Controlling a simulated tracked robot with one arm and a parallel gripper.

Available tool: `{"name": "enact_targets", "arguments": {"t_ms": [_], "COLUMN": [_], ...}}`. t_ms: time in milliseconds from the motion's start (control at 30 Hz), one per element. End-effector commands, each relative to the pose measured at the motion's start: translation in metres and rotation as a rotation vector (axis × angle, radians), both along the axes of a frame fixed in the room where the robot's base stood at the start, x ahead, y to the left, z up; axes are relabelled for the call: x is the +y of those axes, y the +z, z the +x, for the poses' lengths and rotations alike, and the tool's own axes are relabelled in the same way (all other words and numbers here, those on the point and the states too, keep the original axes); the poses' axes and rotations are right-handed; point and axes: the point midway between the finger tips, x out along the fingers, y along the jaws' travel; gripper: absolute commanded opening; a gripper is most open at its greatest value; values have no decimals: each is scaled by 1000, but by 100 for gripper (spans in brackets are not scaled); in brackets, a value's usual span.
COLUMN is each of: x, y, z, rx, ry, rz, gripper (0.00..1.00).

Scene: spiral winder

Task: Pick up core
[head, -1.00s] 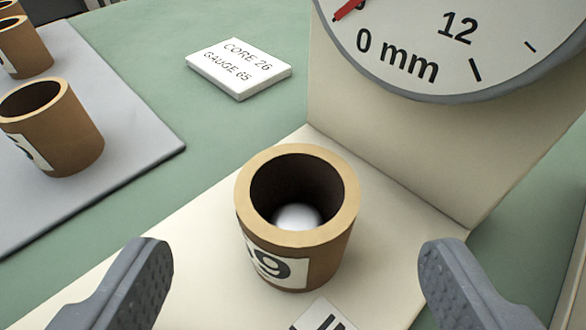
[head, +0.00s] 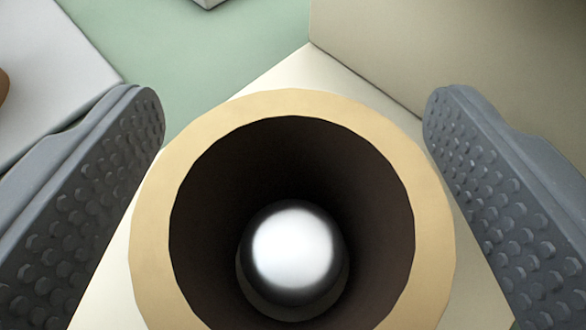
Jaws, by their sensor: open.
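The core (head: 292,103), a brown cardboard tube with a pale tan rim, stands upright and fills the middle of the head view. A shiny metal ball-like piece (head: 293,248) shows inside it, low in the dark hollow. My gripper (head: 294,125) is open, with one grey dimpled finger on each side of the core. Small gaps show between the fingers and the rim at their tips. The core's lower outside and its label are hidden beneath the rim.
The core stands on a cream base plate (head: 285,78) with a cream upright panel (head: 400,60) behind it at the right.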

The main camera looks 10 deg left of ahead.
Motion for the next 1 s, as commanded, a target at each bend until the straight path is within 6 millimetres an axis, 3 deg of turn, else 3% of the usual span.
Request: {"name": "enact_targets", "arguments": {"t_ms": [67, 233, 267, 667, 1000], "x": [0, 0, 0, 1, 2], "y": [0, 0, 0, 4, 46], "z": [0, 0, 0, 0, 0], "rx": [0, 0, 0, -1, -3], "ry": [0, 0, 0, 1, 3], "rz": [0, 0, 0, 1, 1], "gripper": [75, 30, 26, 26, 26]}}
